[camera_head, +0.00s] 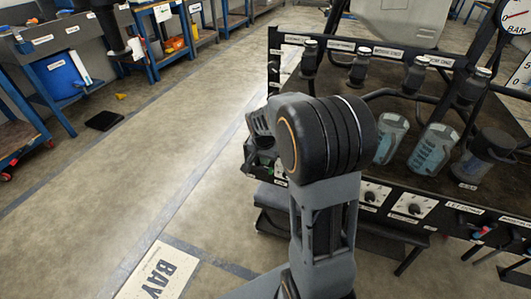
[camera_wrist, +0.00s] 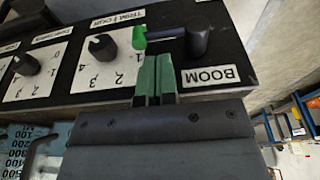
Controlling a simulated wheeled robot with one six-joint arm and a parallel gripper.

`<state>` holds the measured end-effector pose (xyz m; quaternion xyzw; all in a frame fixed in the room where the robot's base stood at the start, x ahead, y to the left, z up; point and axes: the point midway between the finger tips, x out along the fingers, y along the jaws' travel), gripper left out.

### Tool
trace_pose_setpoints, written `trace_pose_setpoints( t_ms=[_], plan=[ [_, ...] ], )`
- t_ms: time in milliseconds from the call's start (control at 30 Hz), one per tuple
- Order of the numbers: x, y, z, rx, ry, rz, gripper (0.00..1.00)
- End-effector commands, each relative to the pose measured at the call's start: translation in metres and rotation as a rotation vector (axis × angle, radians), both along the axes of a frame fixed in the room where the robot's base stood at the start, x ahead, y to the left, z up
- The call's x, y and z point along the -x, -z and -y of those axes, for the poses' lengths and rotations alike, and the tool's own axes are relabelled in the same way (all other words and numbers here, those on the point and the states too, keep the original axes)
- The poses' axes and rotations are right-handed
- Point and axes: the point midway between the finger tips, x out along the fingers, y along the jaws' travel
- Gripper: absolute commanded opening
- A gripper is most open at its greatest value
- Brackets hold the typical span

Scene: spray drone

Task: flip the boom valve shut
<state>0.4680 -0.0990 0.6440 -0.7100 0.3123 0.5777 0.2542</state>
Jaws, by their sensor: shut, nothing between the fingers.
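The fingertips are just below the lever, between the green tip and the valve body. I cannot tell whether they touch it.
Black knobs (camera_wrist: 102,47) on white numbered plates (camera_wrist: 75,68) sit left of the valve. Open floor (camera_head: 130,170) lies left, with a workbench (camera_head: 65,50) beyond.

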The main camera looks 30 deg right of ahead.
Motion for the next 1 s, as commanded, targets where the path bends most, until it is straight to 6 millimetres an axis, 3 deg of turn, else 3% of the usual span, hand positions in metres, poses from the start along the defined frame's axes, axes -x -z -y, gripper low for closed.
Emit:
trace_pose_setpoints(
  t_ms=[100,267,1000],
  plan=[
    [0.002,0.014,-0.002,0.000,-0.002,-0.002,0.00],
    [0.003,0.021,-0.003,0.001,-0.001,0.001,0.00],
    [0.004,0.023,-0.003,0.000,-0.001,0.000,0.00]
  ],
)
